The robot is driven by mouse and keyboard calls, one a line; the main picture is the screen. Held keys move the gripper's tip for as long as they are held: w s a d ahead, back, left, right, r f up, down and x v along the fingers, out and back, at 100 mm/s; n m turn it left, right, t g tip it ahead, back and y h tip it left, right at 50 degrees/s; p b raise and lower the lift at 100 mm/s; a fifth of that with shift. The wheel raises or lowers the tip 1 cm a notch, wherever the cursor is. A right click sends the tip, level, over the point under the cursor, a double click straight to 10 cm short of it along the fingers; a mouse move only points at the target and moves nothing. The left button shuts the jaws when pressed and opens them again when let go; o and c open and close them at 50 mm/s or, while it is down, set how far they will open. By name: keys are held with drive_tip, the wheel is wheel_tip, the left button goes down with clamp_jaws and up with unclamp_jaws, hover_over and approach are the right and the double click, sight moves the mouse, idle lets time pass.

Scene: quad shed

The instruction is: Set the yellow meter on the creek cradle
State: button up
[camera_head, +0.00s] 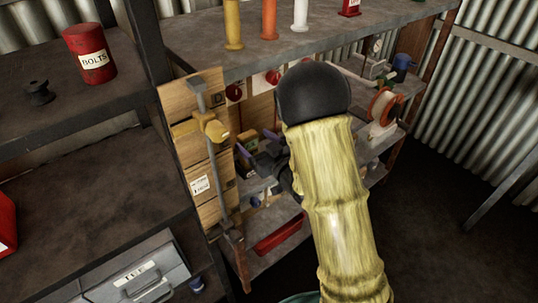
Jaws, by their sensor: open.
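A small yellow item (250,140), which may be the yellow meter, shows in the shelf bay beyond my arm; it is too small to identify surely. My gripper (256,146) is a dark shape in the same bay, left of my yellow-sleeved arm, with its jaws open around or just in front of this item. I cannot tell whether they touch. My arm's sleeve and black joint hide much of the bay. I cannot tell which thing is the creek cradle; the labels there are too small to read.
A wooden board (203,185) with a grey upright bar and yellow clamp (214,130) stands just left of the bay. A red tray (279,235) lies below. A cable reel (384,107) sits at right. Floor at right is open.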

drive_tip(key=v, duration=0.6)
drive_tip(key=shift+b, duration=0.4)
drive_tip(key=s+d+f+m+g+h, duration=0.3)
drive_tip(key=d+f+m+g+h, duration=0.15)
drive_tip(key=d+h, duration=0.45)
drive_tip(key=s+d+m+g+h, duration=0.1)
drive_tip(key=s+d+m+g, duration=0.1)
drive_tip(key=s+g, duration=0.6)
drive_tip(key=s, duration=0.6)
drive_tip(key=shift+s+r, duration=0.15)
drive_tip(key=shift+r, duration=0.05)
